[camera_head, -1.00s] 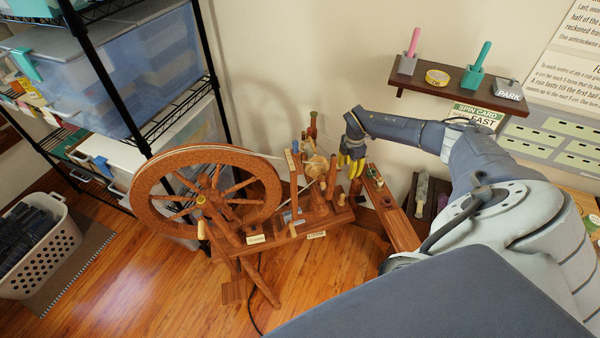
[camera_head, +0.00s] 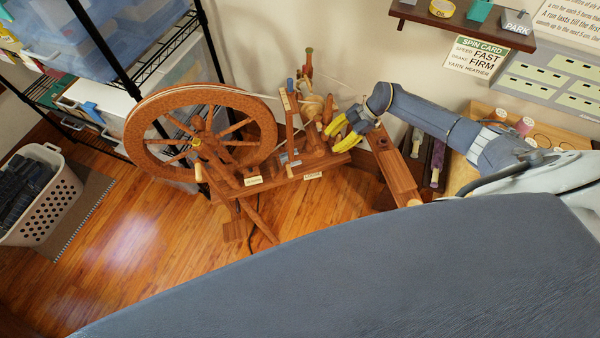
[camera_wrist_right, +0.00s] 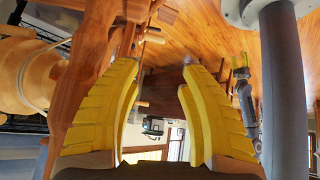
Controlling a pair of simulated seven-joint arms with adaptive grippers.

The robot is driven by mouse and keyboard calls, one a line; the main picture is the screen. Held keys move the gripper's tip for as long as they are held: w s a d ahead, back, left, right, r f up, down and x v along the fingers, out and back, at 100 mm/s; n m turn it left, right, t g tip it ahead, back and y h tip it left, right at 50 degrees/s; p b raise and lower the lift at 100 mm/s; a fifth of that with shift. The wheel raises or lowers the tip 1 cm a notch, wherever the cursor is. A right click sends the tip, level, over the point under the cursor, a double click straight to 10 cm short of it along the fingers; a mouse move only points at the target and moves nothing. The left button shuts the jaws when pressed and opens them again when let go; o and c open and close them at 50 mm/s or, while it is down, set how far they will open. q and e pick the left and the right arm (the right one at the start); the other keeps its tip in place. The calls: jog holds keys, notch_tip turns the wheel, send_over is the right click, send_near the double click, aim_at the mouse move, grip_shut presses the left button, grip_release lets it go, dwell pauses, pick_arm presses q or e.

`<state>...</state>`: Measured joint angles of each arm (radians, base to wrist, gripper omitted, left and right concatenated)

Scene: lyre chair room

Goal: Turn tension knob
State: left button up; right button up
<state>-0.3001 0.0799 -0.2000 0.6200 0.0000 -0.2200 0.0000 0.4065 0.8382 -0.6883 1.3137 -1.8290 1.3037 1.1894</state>
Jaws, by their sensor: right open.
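The wooden spinning wheel (camera_head: 203,97) stands on the floor, left of centre in the head view. Its flyer and bobbin (camera_head: 312,106) sit above the right end of its sloping bench (camera_head: 275,178). I cannot tell which turned part is the tension knob. My right gripper (camera_head: 334,136) has yellow fingers, open and empty, pointing left beside the posts at the bench's right end. In the right wrist view the open fingers (camera_wrist_right: 158,78) have a gap between them, with wooden parts beside and beyond. A small yellow-fingered gripper, apparently my left (camera_wrist_right: 240,72), shows there at the right.
A wooden board (camera_head: 398,172) lies just under my right forearm. A wall shelf (camera_head: 470,22) and a spin card (camera_head: 477,58) are above it. A wire rack with bins (camera_head: 120,60) stands behind the wheel. A white basket (camera_head: 42,200) is at far left; the floor in front is open.

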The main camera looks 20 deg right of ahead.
jog(key=s+a+f+y, duration=0.2)
jog(key=a+f, duration=0.1)
jog(key=a, duration=0.5)
jog(key=s+a+f+t+y, duration=0.1)
jog(key=s+a+f+y, duration=0.1)
jog(key=a, duration=0.6)
jog(key=shift+a+f+m+t, duration=0.3)
jog(key=shift+f, duration=0.55)
jog(key=shift+c, duration=0.2)
